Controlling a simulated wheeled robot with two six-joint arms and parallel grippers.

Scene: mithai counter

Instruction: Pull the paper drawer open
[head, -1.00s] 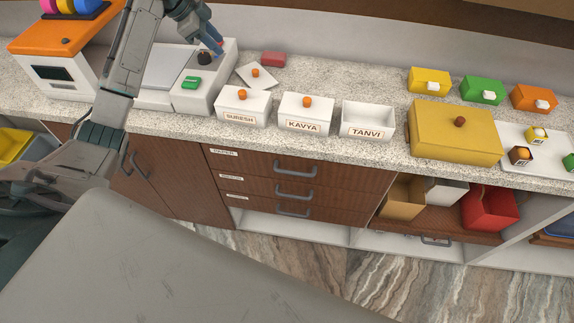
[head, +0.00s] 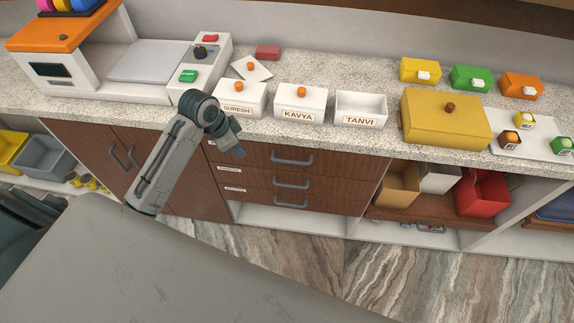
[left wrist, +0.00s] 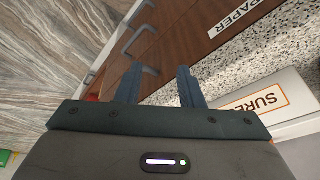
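The paper drawer (head: 262,152) is the top one of three brown wooden drawers under the counter, and it is shut. Its grey bar handle (head: 291,159) shows in the head view. My right gripper is in neither view.
White boxes labelled SURESH (head: 238,100), KAVYA (head: 300,102) and TANVI (head: 361,108) stand on the counter edge above the drawers. Two lower drawers (head: 262,182) are shut. A yellow box (head: 440,118) stands at right. The floor before the drawers is clear.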

